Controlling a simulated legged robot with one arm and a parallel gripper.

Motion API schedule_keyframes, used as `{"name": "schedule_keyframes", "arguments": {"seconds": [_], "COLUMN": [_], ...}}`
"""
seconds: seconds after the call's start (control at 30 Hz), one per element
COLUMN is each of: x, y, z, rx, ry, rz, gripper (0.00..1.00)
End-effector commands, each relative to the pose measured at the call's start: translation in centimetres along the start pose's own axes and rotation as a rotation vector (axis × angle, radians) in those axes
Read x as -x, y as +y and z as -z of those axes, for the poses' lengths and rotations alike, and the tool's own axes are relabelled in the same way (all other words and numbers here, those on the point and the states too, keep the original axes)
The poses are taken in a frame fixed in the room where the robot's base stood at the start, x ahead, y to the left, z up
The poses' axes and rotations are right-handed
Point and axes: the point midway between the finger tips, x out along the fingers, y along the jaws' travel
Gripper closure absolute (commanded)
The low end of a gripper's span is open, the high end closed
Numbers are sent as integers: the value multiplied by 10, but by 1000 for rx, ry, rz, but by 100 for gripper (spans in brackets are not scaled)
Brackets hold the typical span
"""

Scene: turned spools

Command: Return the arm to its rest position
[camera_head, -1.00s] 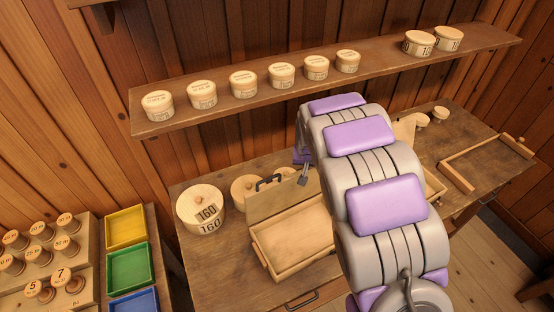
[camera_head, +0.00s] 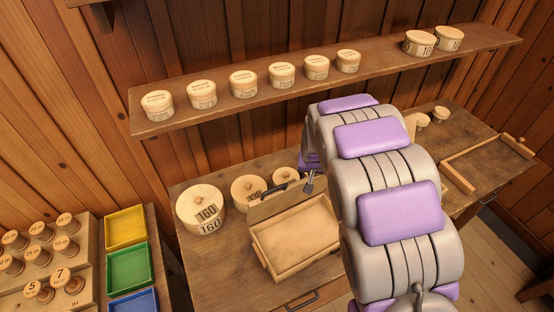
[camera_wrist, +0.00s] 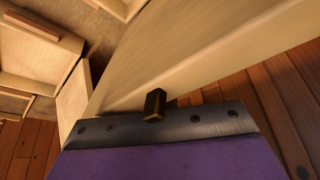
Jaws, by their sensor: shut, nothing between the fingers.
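My arm, grey with purple pads, rises across the right middle of the head view, over the workbench (camera_head: 245,285). My gripper (camera_head: 309,186) is a small grey tip just left of the arm, in front of the shelf and above the open wooden box (camera_head: 295,238). It is shut and empty. In the wrist view a dark stub and a metal strip show at my gripper (camera_wrist: 155,104), with a large pale wooden surface (camera_wrist: 200,45) close beyond. Whether they touch cannot be told.
A wall shelf (camera_head: 240,105) with several round boxes spans the back. A round box marked 160 (camera_head: 201,210) stands on the bench's left. Coloured trays (camera_head: 128,270) and a spool rack (camera_head: 45,262) are at lower left. A wooden frame (camera_head: 485,160) lies at right.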

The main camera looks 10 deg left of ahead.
Motion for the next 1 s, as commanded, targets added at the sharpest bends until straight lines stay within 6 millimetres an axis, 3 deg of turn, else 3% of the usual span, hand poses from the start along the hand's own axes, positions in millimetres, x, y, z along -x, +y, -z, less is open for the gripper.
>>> {"name": "schedule_keyframes", "arguments": {"seconds": [0.67, 1.0], "x": [-2, 16], "y": [0, 0], "z": [-3, 6], "rx": [0, 0], "ry": [-7, -1], "rz": [-1, 0], "gripper": [100, 100]}}
